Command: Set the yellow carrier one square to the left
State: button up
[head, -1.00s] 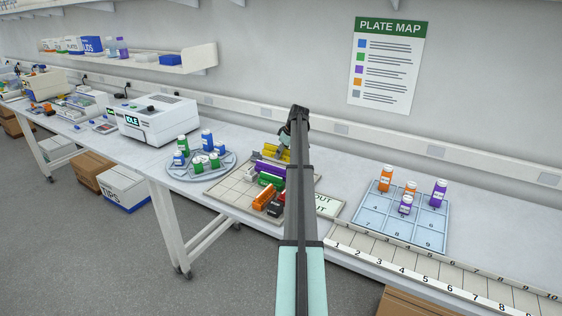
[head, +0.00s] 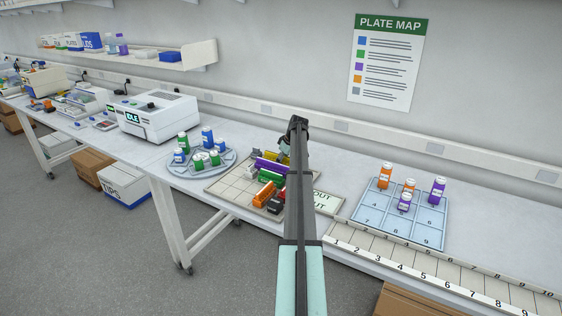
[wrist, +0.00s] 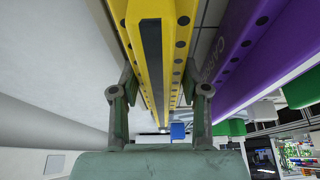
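The yellow carrier (head: 271,156) is at the back of the gridded tray (head: 228,186), partly hidden by my gripper (head: 285,153) in the head view. In the wrist view the long yellow carrier (wrist: 182,48) runs between my two fingers (wrist: 160,88), which lie against its two sides. My gripper appears shut on it. The purple carrier (head: 271,167) lies just in front of the yellow one, and it shows close on the right in the wrist view (wrist: 255,45). Whether the yellow carrier rests fully on the tray I cannot tell.
A green carrier (head: 270,179), an orange carrier (head: 264,193) and a dark one (head: 276,206) stand nearer the tray's front. The tray's left squares are bare. A round rack of bottles (head: 228,165) stands left; a blue numbered tray (head: 397,223) stands right.

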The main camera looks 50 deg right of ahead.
jog(key=shift+o, duration=1)
jog(key=shift+r, duration=0.15)
jog(key=b+v, duration=0.3)
jog(key=v, duration=0.9)
jog(key=shift+w, duration=0.1)
